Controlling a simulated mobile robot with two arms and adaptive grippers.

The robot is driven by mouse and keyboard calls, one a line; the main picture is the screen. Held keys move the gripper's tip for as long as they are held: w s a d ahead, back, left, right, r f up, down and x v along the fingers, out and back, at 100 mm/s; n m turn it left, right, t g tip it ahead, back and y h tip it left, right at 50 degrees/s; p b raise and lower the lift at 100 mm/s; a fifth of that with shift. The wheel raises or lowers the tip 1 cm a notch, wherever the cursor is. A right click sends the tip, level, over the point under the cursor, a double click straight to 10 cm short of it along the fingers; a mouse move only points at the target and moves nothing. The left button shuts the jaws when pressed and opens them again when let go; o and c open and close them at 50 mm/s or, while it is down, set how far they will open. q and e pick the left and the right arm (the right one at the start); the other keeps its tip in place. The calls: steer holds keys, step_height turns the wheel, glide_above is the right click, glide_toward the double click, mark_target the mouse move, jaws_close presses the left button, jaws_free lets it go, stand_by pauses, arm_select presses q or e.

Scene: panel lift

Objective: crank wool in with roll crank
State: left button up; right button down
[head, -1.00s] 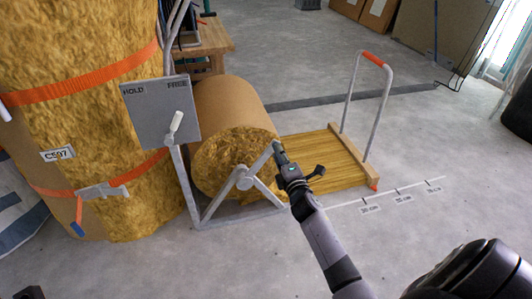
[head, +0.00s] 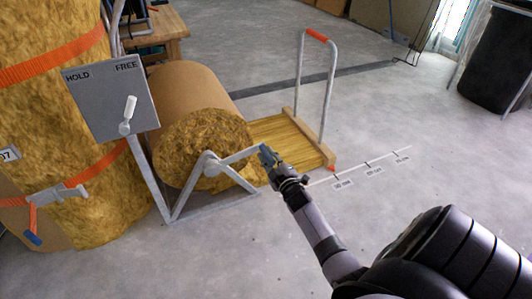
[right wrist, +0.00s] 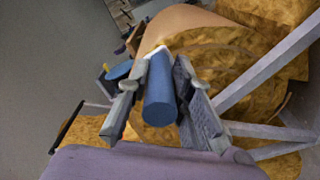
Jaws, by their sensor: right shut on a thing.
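The wool roll (head: 205,135) lies in a grey metal stand, brown paper outside and yellow wool at its end. A crank arm (head: 238,155) runs from its hub up and right to my right gripper (head: 268,156). In the right wrist view, my right gripper (right wrist: 160,95) is shut around the blue crank handle (right wrist: 160,100). A flat wool strip (head: 285,137) runs from the roll to a wooden bar (head: 310,138) with a hooped grey handle. The white lever (head: 130,107) on the HOLD/FREE panel (head: 95,100) leans toward FREE. My left gripper is out of view.
A tall strapped wool bale (head: 50,110) stands close left of the stand. A floor scale (head: 367,165) lies right of the roll, the bar's red tip near its leftmost mark. A wooden table (head: 165,25) is behind. Floor at right is open, with a black bin (head: 495,60) beyond.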

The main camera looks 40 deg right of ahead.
steer(key=shift+s+d+f, duration=0.1)
steer(key=shift+d+f, duration=0.15)
steer(key=shift+f, duration=0.2)
steer(key=shift+m, duration=0.3)
steer(key=c, duration=1.4)
jaws_free()
steer(key=shift+a, duration=0.15)
steer(key=v, duration=1.2)
